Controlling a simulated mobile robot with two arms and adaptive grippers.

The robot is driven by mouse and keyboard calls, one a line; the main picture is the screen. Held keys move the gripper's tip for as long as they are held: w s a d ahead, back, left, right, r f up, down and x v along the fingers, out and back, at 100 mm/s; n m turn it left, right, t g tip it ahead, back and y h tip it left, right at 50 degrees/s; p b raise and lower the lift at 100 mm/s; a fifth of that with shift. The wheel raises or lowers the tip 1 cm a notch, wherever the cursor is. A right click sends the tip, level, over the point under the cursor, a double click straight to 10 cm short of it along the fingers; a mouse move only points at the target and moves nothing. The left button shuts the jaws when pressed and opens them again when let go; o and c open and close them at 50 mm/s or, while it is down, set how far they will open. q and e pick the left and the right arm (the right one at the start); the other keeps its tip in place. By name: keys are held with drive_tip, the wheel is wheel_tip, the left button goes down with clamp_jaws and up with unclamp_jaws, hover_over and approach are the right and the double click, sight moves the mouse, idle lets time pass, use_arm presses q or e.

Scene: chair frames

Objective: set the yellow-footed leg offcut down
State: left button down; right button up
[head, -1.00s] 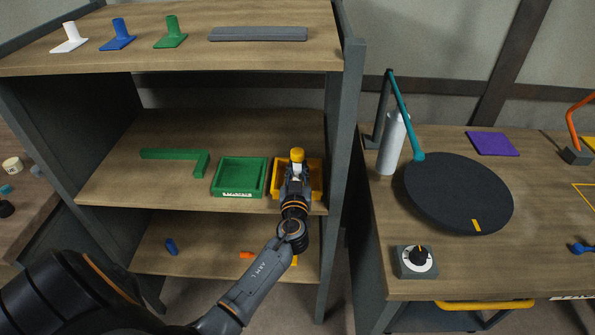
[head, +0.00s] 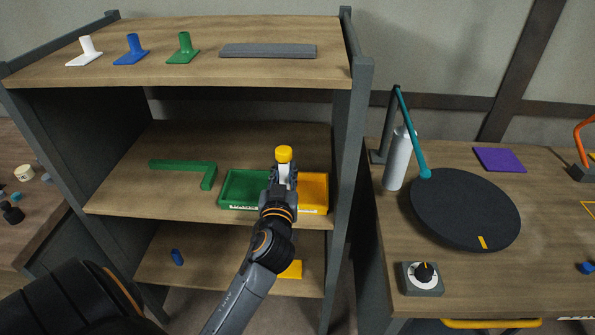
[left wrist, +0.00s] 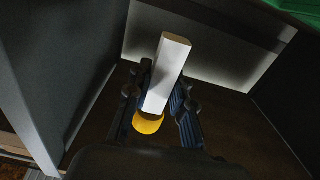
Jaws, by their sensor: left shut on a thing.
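The leg offcut has a yellow foot (head: 284,153) and a white shaft, and the foot points up in the head view. My left gripper (head: 284,173) is shut on the offcut, in front of the gap between the green tray (head: 228,204) and the yellow tray (head: 315,190) on the middle shelf. In the left wrist view the white shaft (left wrist: 168,70) and yellow foot lie between the fingers of my left gripper (left wrist: 160,102). My forearm hides part of both trays. My right gripper is not in view.
A green L-shaped piece (head: 185,167) lies left of the trays. The middle shelf (head: 130,195) has bare room at its left. The upper shelf (head: 205,75) is just above, and a grey upright (head: 352,150) stands close on the right. A workbench holds a black disc (head: 465,210).

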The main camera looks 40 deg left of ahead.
use_arm(q)
drive_tip(key=s+r, duration=0.2)
drive_tip(key=s, duration=0.3)
drive_tip(key=s+d+f+m+t+h, duration=0.1)
drive_tip(key=s+d+m+h, duration=0.1)
drive_tip(key=d, duration=0.4)
drive_tip(key=s+d+f+m+h, duration=0.2)
drive_tip(key=s+d+h, duration=0.2)
drive_tip(key=d, duration=0.2)
drive_tip(key=s+d+f+m+t+h, duration=0.1)
drive_tip(key=s+d+m+h, duration=0.1)
drive_tip(key=d, duration=0.4)
drive_tip(key=shift+s+d+f+t+h, duration=0.2)
drive_tip(key=shift+s+f+t+h, duration=0.1)
drive_tip(key=shift+s+h, duration=0.35)
drive_tip(key=w+d+r+m+g+h, duration=0.2)
drive_tip(key=w+d+m+g+h, duration=0.2)
drive_tip(key=d+h, duration=0.4)
drive_tip(key=w+d+r+m+g+h, duration=0.3)
drive_tip(key=d+m+g+h, duration=0.3)
drive_tip(key=d+m+h, duration=0.2)
drive_tip(key=shift+w+d+m, duration=0.4)
drive_tip(key=shift+w+m, duration=0.1)
